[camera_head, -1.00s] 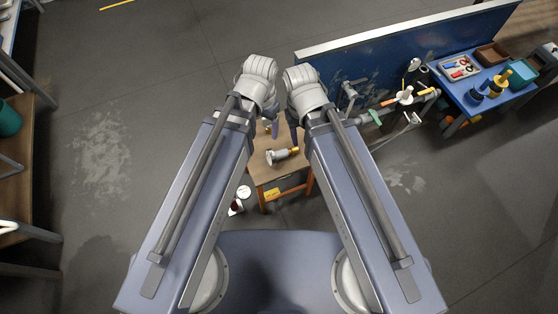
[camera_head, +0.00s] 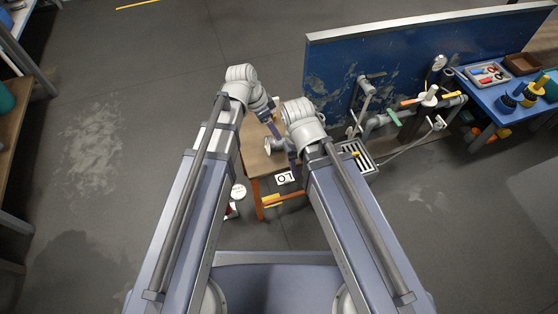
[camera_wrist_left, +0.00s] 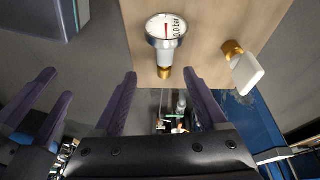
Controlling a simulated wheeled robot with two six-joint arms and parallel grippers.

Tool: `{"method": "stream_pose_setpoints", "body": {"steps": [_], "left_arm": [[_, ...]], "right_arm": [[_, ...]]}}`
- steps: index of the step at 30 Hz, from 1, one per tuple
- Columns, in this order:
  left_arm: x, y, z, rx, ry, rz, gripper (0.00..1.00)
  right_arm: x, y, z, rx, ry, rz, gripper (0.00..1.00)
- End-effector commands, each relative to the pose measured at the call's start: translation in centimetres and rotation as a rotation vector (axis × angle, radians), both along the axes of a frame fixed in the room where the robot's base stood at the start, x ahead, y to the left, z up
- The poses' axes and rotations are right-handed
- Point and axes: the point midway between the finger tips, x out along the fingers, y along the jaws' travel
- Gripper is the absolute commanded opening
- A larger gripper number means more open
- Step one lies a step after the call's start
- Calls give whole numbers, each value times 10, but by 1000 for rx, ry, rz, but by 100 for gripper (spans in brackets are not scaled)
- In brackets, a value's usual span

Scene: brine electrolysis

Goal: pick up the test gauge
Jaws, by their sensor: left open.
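The test gauge (camera_wrist_left: 166,32) is a round white dial with a red needle and a brass stem. It lies on the wooden table (camera_wrist_left: 215,18) in the left wrist view. In the head view the gauge (camera_head: 272,145) is partly hidden by my arms. My left gripper (camera_wrist_left: 160,74) is open and empty, its two purple fingers pointing at the brass stem end, with the gauge beyond them. It also shows in the head view (camera_head: 274,128). My right gripper (camera_wrist_left: 40,98) shows at the left of the wrist view, its fingers apart and empty.
A white piece with a brass fitting (camera_wrist_left: 244,70) lies beside the gauge near the table edge. A blue panel (camera_head: 400,70) with pipework stands to the right. A blue table (camera_head: 478,105) with trays is farther right.

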Motion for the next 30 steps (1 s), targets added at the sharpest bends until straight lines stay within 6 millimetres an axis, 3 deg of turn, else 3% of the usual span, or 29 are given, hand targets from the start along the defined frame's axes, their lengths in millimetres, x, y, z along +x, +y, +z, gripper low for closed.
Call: {"method": "stream_pose_setpoints", "body": {"steps": [1,5,14,23,30], "left_arm": [[8,0,-21,-11,-16,-23,75],[17,-1,-32,-32,-48,-75,75],[21,-1,-35,-43,-67,-104,75],[23,-9,-59,-43,-66,-103,75],[23,-11,-61,-43,-66,-102,75]], "right_arm": [[0,0,-22,-1,0,0,50],[0,0,-36,-1,0,1,50],[0,0,-40,-2,-1,1,50],[0,0,-64,2,-1,5,50],[0,0,-66,3,-1,6,50]]}}
